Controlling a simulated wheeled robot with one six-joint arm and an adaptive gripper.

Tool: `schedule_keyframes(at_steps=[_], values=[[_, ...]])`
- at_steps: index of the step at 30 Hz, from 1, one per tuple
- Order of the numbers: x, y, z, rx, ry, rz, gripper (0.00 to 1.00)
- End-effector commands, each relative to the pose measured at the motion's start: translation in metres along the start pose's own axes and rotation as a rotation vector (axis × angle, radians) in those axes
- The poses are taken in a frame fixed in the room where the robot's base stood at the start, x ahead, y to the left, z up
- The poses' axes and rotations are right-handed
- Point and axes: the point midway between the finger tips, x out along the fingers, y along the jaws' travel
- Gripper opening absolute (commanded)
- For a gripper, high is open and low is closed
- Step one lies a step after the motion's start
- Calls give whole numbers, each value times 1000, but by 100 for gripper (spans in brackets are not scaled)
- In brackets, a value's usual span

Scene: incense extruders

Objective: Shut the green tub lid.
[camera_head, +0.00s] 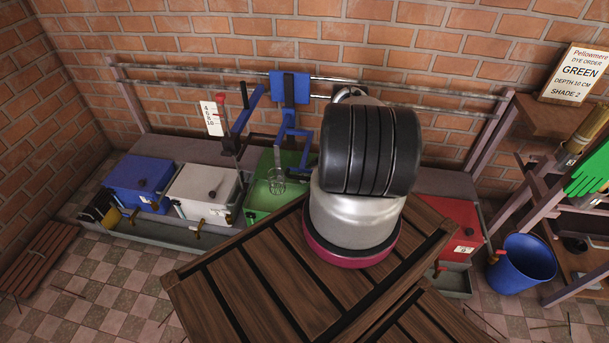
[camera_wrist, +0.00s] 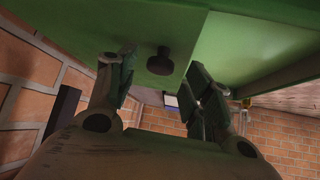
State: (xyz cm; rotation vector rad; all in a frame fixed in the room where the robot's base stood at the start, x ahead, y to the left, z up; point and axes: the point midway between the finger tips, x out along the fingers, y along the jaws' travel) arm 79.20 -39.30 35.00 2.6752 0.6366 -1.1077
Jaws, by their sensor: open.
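The green tub (camera_head: 257,199) stands in the row along the brick wall. Its lid (camera_head: 291,158) appears raised at the back, partly behind my arm. A clear glass vessel (camera_head: 276,181) shows at the tub's opening. In the wrist view, a green panel, seemingly the lid (camera_wrist: 187,22), fills the top, with a dark round knob (camera_wrist: 160,62). My gripper (camera_wrist: 158,88) is open, its fingers spread to either side below the knob, with nothing held between them. Whether a finger touches the panel I cannot tell. My gripper is hidden in the head view.
Blue (camera_head: 139,183), white (camera_head: 203,188) and red (camera_head: 455,222) tubs stand in the same row. A blue lever frame (camera_head: 290,88) rises behind the green tub. A rail (camera_head: 215,75) runs along the wall. A blue bucket (camera_head: 522,263) stands at right.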

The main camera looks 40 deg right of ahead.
Motion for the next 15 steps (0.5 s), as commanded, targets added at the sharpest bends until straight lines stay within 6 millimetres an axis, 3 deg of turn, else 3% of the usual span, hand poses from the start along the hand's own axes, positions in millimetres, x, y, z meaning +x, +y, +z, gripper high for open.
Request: schedule_keyframes(at_steps=[11, 15], values=[[9, 0, 0, 0, -1, 1, 51], [8, 0, 0, 1, -1, 1, 25]])
